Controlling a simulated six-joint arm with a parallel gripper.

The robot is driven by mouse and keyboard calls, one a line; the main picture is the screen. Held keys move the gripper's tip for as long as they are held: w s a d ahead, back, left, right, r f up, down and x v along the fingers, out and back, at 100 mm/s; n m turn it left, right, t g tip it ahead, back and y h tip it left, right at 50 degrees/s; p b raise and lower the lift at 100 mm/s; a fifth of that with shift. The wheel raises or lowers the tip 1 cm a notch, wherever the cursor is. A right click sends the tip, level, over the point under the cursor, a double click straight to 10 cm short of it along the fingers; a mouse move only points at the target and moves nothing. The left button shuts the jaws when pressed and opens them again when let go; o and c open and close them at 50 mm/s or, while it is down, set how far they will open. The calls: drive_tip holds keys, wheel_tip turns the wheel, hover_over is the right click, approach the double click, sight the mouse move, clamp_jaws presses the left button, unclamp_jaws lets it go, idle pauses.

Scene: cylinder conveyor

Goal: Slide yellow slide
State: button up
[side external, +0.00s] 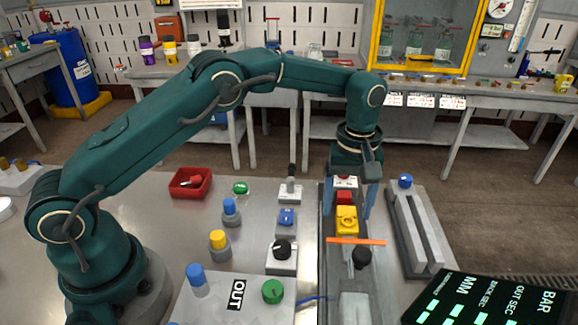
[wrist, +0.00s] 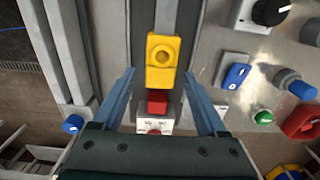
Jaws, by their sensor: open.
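The yellow slide (side external: 347,220) is a small yellow block with a round raised ring on top, sitting on the dark grey conveyor track. It also shows in the wrist view (wrist: 161,62), top centre. A red block (side external: 345,197) is directly behind it, with a white block (side external: 345,182) beyond. My gripper (side external: 353,212) points down over the track with its two blue fingers apart, one on each side of the row. In the wrist view the fingers (wrist: 158,100) are wide open, with the red block between them and the yellow slide just ahead. Neither finger visibly touches the slide.
A grey rail with a blue knob (side external: 405,181) stands right. Switches and a black dial (side external: 282,249) line the left. A dark display (side external: 490,298) is front right.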

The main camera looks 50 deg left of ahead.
drive_tip(key=shift+f, duration=1.05)
clamp_jaws()
drive_tip(key=shift+r, duration=0.1)
idle(0.6)
